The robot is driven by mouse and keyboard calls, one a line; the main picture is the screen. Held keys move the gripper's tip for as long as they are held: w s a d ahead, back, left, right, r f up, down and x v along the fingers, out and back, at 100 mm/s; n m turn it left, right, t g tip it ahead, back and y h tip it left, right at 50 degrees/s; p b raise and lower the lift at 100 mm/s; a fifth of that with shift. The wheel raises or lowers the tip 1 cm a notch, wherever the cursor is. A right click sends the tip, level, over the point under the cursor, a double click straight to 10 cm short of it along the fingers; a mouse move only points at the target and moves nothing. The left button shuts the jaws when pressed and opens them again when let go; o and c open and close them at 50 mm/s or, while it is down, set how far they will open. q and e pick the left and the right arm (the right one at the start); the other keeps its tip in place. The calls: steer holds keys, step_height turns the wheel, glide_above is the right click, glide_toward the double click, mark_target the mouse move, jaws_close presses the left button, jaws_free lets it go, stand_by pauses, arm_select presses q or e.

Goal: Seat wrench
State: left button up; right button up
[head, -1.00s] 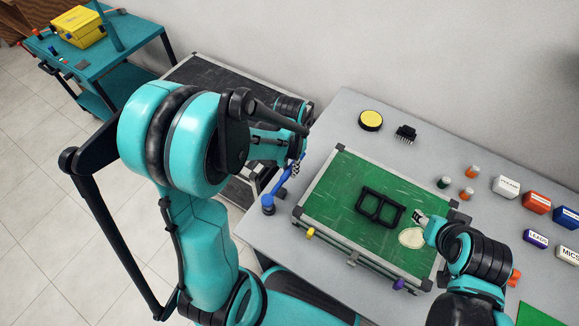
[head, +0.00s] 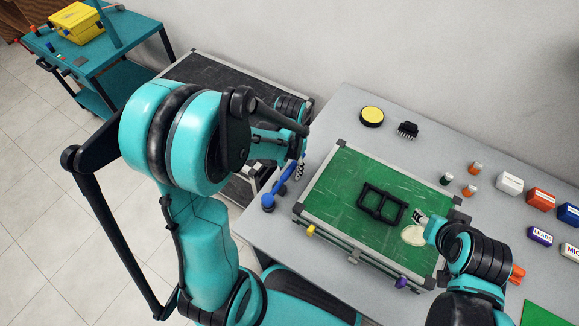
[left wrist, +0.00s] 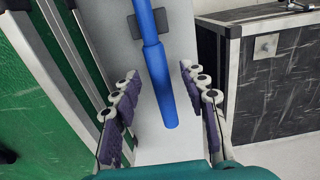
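The wrench appears to be the blue tool (head: 283,186) at the left edge of the grey table. Its rounded end points toward the front, and its other end is hidden near my left gripper. My left gripper (head: 299,171) is above the table's left edge, partly hidden by my arm. In the left wrist view the gripper (left wrist: 160,110) is open. The blue handle (left wrist: 158,75) lies between its spread fingers with gaps on both sides. My right gripper (head: 424,223) is over the green board beside a beige disc (head: 413,236); its finger opening is unclear.
Labelled boxes (head: 509,184) stand at the right. A dark case (left wrist: 275,75) stands beside the table.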

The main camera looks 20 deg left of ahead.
mark_target(290, 171)
arm_select(q)
steer(key=shift+r, duration=0.1)
step_height(290, 171, up, 12)
stand_by(0.5)
stand_by(0.4)
steer(key=s+d+r+n+t, duration=0.1)
steer(key=s+d+r+t, duration=0.1)
steer(key=s+t, duration=0.5)
steer(key=shift+s+d+r+n, duration=0.35)
steer(key=shift+s+d, duration=0.1)
steer(key=shift+d, duration=0.1)
stand_by(0.8)
